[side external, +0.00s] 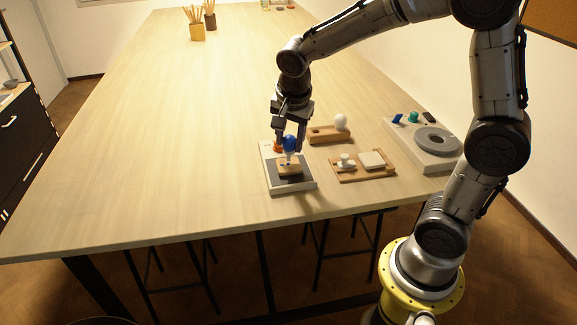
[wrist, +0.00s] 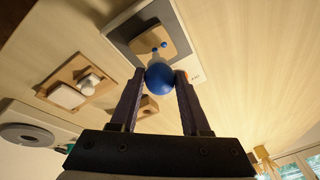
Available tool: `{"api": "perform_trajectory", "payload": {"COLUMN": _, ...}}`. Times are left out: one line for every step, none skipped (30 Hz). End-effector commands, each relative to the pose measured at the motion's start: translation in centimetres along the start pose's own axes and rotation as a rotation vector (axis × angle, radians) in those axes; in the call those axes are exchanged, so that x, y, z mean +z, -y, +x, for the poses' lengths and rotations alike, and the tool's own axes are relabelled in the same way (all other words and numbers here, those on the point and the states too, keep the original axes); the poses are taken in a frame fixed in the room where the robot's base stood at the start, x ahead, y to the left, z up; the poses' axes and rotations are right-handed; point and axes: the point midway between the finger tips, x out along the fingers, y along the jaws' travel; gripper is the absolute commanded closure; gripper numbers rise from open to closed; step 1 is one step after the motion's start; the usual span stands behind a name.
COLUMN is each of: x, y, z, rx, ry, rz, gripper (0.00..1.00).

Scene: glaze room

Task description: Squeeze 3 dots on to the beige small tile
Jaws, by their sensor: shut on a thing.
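My gripper (side external: 290,127) is shut on a blue squeeze bulb (side external: 290,143) and holds it nozzle-down over the beige small tile (side external: 286,169). The tile lies on the dark area of a pale slab (side external: 306,187). In the wrist view, both fingers press the sides of the bulb (wrist: 159,80), and its pale nozzle points at the tile (wrist: 147,37). Small blue spots show on or just above the tile near the nozzle tip; whether the nozzle touches the tile cannot be told.
A wooden block (side external: 326,135) with a white bulb (side external: 340,121) stands behind right. A wooden tray (side external: 352,178) holds white pieces. A grey board with a round disc (side external: 437,140) is further right. Pencil-like sticks (side external: 195,16) stand far back. The left of the table is clear.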

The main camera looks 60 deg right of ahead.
Motion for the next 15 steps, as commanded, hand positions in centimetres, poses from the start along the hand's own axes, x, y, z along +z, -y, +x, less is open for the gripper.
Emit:
{"api": "perform_trajectory", "payload": {"x": 0.0, "y": 0.0, "z": 0.0, "rx": -0.001, "ry": 0.0, "rz": 0.0, "gripper": 0.69}}
{"api": "perform_trajectory", "payload": {"x": -0.1, "y": 0.0, "z": 0.0, "rx": 0.0, "ry": 0.0, "rz": 0.0, "gripper": 0.69}}
{"api": "perform_trajectory", "payload": {"x": -0.1, "y": -0.1, "z": 0.0, "rx": -0.001, "ry": 0.0, "rz": 0.001, "gripper": 0.69}}
{"api": "perform_trajectory", "payload": {"x": -0.1, "y": -0.1, "z": 0.0, "rx": -0.001, "ry": 0.0, "rz": 0.001, "gripper": 0.69}}
{"api": "perform_trajectory", "payload": {"x": -0.2, "y": -0.2, "z": -0.1, "rx": -0.001, "ry": 0.0, "rz": 0.001, "gripper": 0.69}}
{"api": "perform_trajectory", "payload": {"x": -0.3, "y": -0.3, "z": -0.1, "rx": -0.001, "ry": 0.0, "rz": 0.001, "gripper": 0.69}}
{"api": "perform_trajectory", "payload": {"x": -0.3, "y": -0.4, "z": -0.1, "rx": 0.0, "ry": 0.0, "rz": 0.001, "gripper": 0.69}}
{"api": "perform_trajectory", "payload": {"x": -0.4, "y": -0.5, "z": -0.1, "rx": 0.0, "ry": 0.0, "rz": 0.002, "gripper": 0.69}}
{"api": "perform_trajectory", "payload": {"x": -0.5, "y": -0.6, "z": -0.1, "rx": 0.0, "ry": 0.0, "rz": 0.002, "gripper": 0.69}}
{"api": "perform_trajectory", "payload": {"x": -0.6, "y": -0.7, "z": -0.1, "rx": 0.0, "ry": 0.0, "rz": 0.001, "gripper": 0.69}}
{"api": "perform_trajectory", "payload": {"x": -0.6, "y": -0.8, "z": -0.1, "rx": 0.0, "ry": 0.0, "rz": 0.001, "gripper": 0.69}}
{"api": "perform_trajectory", "payload": {"x": -0.7, "y": -0.9, "z": -0.1, "rx": 0.0, "ry": 0.0, "rz": 0.002, "gripper": 0.69}}
{"api": "perform_trajectory", "payload": {"x": -0.8, "y": -1.0, "z": -0.2, "rx": 0.0, "ry": 0.0, "rz": 0.002, "gripper": 0.69}}
{"api": "perform_trajectory", "payload": {"x": -0.8, "y": -1.1, "z": -0.2, "rx": 0.0, "ry": 0.0, "rz": 0.002, "gripper": 0.69}}
{"api": "perform_trajectory", "payload": {"x": -0.9, "y": -1.1, "z": -0.2, "rx": 0.0, "ry": 0.0, "rz": 0.002, "gripper": 0.69}}
